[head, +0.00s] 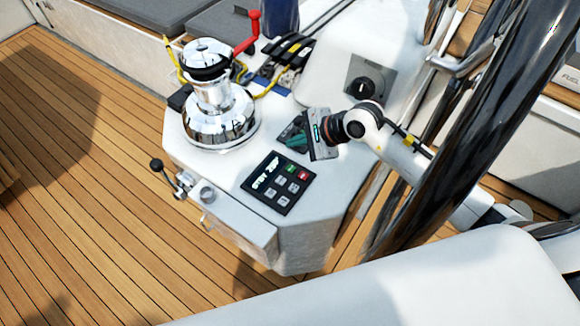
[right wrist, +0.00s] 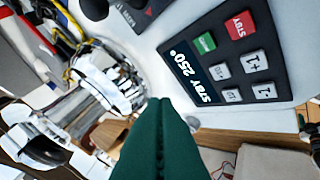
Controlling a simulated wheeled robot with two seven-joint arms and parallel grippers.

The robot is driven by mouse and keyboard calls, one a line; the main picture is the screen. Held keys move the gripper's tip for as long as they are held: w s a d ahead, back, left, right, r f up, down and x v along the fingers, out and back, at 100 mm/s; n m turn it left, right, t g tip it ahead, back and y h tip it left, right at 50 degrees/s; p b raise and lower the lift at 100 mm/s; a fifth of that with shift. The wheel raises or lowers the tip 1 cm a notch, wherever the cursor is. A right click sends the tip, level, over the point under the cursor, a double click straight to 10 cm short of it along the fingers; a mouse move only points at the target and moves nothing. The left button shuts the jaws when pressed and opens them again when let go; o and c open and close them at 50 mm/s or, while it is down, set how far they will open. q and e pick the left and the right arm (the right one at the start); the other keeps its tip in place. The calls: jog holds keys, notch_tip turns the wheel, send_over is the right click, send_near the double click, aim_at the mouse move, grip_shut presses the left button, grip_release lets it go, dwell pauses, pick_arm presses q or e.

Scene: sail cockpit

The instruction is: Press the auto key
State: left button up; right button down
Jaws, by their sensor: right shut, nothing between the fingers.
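The autopilot keypad (head: 262,196) is a black panel on the white console top. Its display (right wrist: 192,72) reads STBY 250°. The green auto key (head: 291,168) sits beside the red STBY key (head: 303,176); in the right wrist view the green key (right wrist: 205,43) and red key (right wrist: 240,25) are both clear, with several grey keys beside them. My right gripper (head: 292,141) is shut and empty, above the console just beyond the keypad, apart from the green key. Its green fingers show together in the right wrist view (right wrist: 160,104). My left gripper is out of view.
A black knob panel (head: 368,77) is behind. A dark wheel rim (head: 470,130) crosses near my right arm. A lever (head: 157,165) projects at the console's left side.

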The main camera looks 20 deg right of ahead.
jog(key=f, duration=0.1)
jog(key=b, duration=0.5)
send_near(287, 167)
jog(key=w+a+f, duration=0.2)
jog(key=w+a, duration=0.1)
jog(key=shift+a, duration=0.35)
jog(key=shift+f+b, duration=0.35)
jog(key=shift+f, duration=0.1)
dwell(0.7)
jog(key=shift+f+b, duration=0.4)
jog(key=shift+b, duration=0.1)
jog(key=shift+f+b, duration=0.5)
dwell(0.5)
jog(key=shift+r, duration=0.1)
jog(key=shift+r+p, duration=0.55)
jog(key=shift+r, duration=0.25)
